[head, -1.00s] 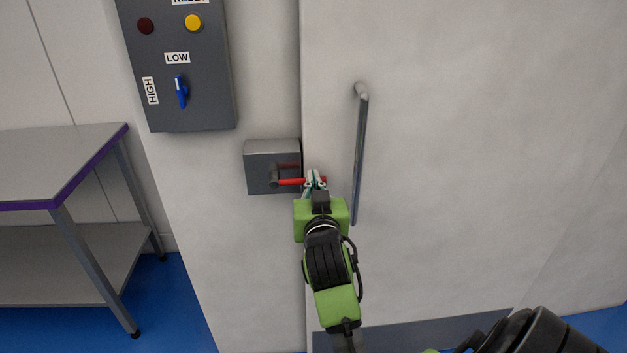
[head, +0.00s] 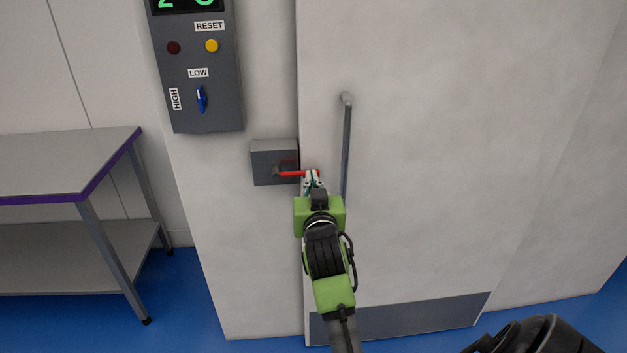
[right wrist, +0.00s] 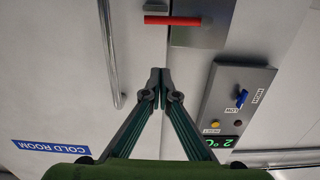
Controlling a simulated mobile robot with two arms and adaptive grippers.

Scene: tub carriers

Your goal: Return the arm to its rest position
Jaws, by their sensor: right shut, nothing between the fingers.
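My right gripper (head: 312,177) is in front of the door's left edge, just below the free end of the red lever (head: 291,173) in the head view. In the right wrist view its fingertips (right wrist: 160,78) are together with nothing between them, and the red lever (right wrist: 173,20) is apart from them. The lever lies level on a grey latch box (head: 263,150). My left gripper is not in view; a dark arm part of mine shows at the lower right of the head view.
The white cold room door (head: 430,150) has a vertical metal handle (head: 346,140) close to my right gripper. A grey control box (head: 215,115) with a blue switch (head: 201,99) hangs at the upper left. A steel table (head: 60,160) stands at the left. Blue floor is clear between.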

